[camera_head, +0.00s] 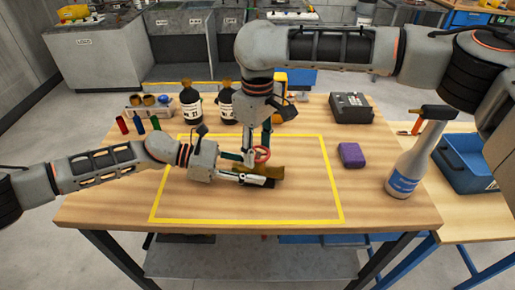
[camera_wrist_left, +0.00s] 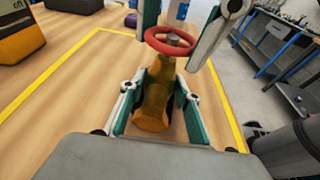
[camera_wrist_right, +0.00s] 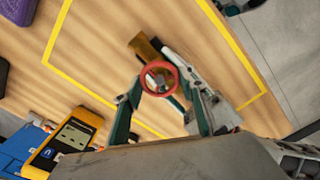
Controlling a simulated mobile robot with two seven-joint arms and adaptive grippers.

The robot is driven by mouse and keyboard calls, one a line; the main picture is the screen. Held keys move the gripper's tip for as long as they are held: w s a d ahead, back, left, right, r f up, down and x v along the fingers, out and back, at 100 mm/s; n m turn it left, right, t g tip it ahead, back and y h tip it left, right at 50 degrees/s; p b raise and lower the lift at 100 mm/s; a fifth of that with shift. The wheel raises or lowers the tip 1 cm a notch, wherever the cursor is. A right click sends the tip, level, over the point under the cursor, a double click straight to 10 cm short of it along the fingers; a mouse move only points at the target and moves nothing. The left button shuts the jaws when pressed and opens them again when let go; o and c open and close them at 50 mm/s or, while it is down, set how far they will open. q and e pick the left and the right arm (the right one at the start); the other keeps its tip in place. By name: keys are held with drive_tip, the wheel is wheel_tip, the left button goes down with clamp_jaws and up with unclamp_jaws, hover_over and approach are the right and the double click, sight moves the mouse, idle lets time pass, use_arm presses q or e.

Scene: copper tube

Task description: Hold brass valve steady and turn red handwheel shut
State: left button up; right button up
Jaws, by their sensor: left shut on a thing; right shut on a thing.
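The brass valve (camera_head: 272,171) lies on the wooden table inside the yellow outline. Its body also shows in the left wrist view (camera_wrist_left: 154,105). My left gripper (camera_head: 262,181) is shut on the valve body, with a finger on each side of it. The red handwheel (camera_head: 262,154) sits on top of the valve; it also shows in the left wrist view (camera_wrist_left: 170,40) and the right wrist view (camera_wrist_right: 158,79). My right gripper (camera_wrist_right: 160,92) comes down from above and is shut on the handwheel, with its fingers at opposite sides of the rim.
A dark box (camera_head: 351,106) is at the back right. Black bottles (camera_head: 191,103) and small coloured cylinders (camera_head: 139,124) are at the back left. The front of the outlined area is clear.

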sight(258, 152)
drive_tip(key=shift+d+m, duration=0.1)
drive_tip(key=shift+m, duration=0.3)
drive_tip(key=o, duration=1.1)
drive_tip(key=shift+o, duration=0.2)
wheel_tip(258, 152, up, 12)
use_arm(q)
drive_tip(key=o, duration=0.9)
drive_tip(key=shift+a, duration=0.1)
